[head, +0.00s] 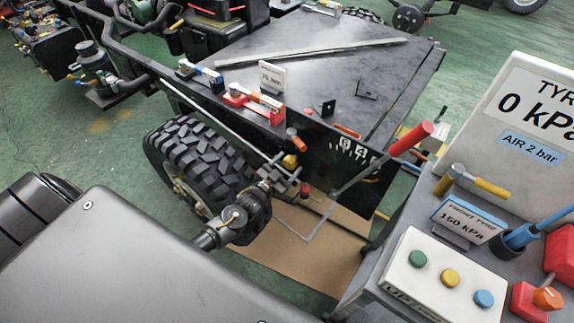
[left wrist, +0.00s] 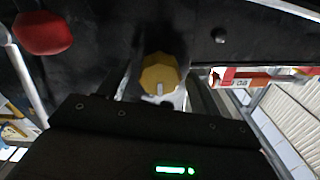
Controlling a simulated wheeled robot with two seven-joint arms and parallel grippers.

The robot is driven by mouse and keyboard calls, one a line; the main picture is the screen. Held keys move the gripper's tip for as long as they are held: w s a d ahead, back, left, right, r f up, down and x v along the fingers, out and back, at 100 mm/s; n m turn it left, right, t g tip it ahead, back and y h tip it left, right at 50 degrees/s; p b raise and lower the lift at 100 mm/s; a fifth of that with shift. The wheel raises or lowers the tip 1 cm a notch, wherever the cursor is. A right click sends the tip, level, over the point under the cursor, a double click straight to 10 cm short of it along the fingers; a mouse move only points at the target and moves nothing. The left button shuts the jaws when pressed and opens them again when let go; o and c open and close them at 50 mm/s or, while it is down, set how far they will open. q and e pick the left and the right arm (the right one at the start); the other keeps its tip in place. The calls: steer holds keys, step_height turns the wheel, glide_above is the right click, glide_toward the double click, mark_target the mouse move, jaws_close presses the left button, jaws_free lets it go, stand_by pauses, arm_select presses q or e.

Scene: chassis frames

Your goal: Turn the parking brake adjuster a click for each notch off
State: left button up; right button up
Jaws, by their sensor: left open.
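A yellow faceted knob (head: 290,162), which looks like the adjuster, is on the dark side of the chassis. In the left wrist view the yellow knob (left wrist: 160,72) faces the camera and has a pale mark on its lower face. My left gripper (head: 284,180) is open just below and beside the knob; whether it touches the knob cannot be told. A lever with a red grip (head: 411,139) slants up to the right from the chassis side. White digits and tick marks (head: 358,150) are on the panel behind it, too small to read surely. My right gripper is not in view.
A treaded tyre (head: 200,160) stands close to the left of my gripper. A grey bench (head: 385,283) at right carries a button box (head: 440,275) and a "150 kPa" sign (head: 468,222). A red-and-white block (head: 253,103) sits on the chassis top.

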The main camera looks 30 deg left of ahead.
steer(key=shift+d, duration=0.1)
arm_select(q)
steer(key=c, duration=1)
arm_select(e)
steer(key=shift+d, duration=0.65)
